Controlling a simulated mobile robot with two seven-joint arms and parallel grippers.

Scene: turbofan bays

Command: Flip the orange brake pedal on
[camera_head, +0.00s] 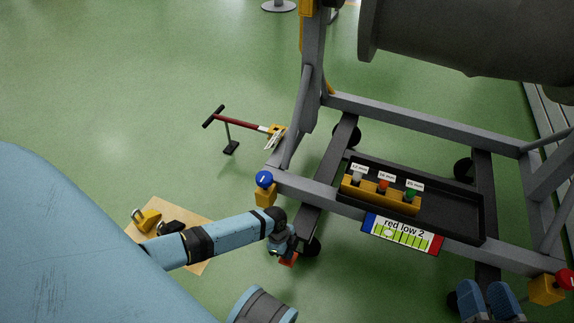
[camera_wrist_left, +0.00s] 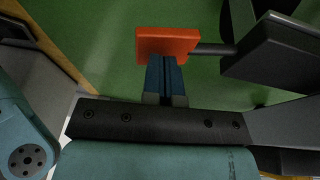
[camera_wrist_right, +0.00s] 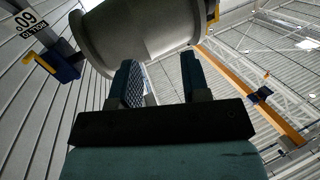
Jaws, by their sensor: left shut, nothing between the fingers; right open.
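The orange brake pedal (camera_wrist_left: 168,42) shows in the left wrist view as a flat orange plate on a dark rod, beside a black caster part (camera_wrist_left: 270,55). In the head view only a small piece of the pedal (camera_head: 288,260) shows below my left gripper (camera_head: 284,250). In the left wrist view my left gripper (camera_wrist_left: 166,80) is shut with nothing between its fingers, and its tips are at the pedal's lower edge; I cannot tell whether they touch. My right gripper (camera_head: 488,296) is open and empty at the lower right of the head view; its fingers (camera_wrist_right: 160,85) point upward in the right wrist view.
A dark caster (camera_head: 311,246) is beside my left gripper. A wooden board (camera_head: 198,267) lies at left. Green floor is clear at upper left.

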